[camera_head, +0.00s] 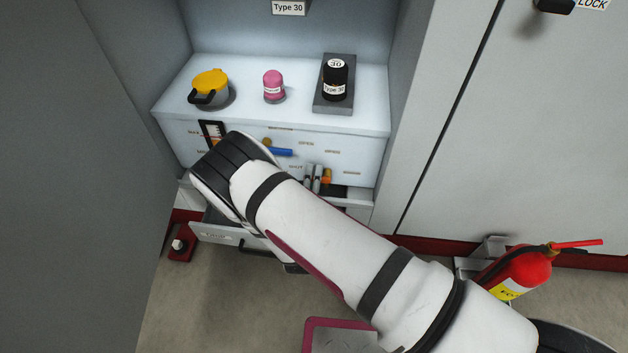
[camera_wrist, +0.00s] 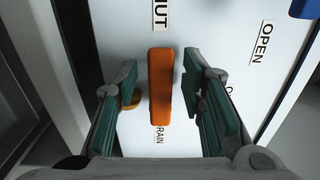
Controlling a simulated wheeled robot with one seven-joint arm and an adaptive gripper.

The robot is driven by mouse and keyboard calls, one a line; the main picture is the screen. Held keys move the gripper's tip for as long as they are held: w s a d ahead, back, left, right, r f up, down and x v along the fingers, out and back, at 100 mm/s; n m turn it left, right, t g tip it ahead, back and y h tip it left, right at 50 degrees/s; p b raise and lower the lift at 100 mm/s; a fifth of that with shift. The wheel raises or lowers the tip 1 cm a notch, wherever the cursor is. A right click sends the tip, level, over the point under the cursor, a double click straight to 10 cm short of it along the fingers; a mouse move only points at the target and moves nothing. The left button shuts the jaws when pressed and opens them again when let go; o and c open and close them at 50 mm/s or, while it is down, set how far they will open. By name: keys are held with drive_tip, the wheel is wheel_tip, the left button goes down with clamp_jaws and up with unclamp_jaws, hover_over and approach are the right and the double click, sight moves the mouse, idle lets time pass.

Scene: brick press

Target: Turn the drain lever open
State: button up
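The orange drain lever (camera_wrist: 160,86) stands out from a white panel in the wrist view. Its upper end points at a label reading "UT", partly cut off, and a "RAIN" label, also partly hidden, is at its lower end. An "OPEN" label (camera_wrist: 262,42) is to the right. My gripper (camera_wrist: 160,95) is open, with one finger on each side of the lever. Gaps show between the lever and both fingers. A brass-coloured piece shows behind the left finger. In the head view my arm hides the gripper, and I cannot make out the drain lever there.
A blue lever (camera_head: 278,151) is on the panel; a blue part shows at the wrist view's upper right. A yellow-lidded pot (camera_head: 209,88), pink jar (camera_head: 273,86) and black jar (camera_head: 335,80) stand on top. An open drawer (camera_head: 222,232) is below. A fire extinguisher (camera_head: 518,272) stands right.

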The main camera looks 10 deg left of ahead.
drive_tip(key=shift+w, duration=0.2)
clamp_jaws()
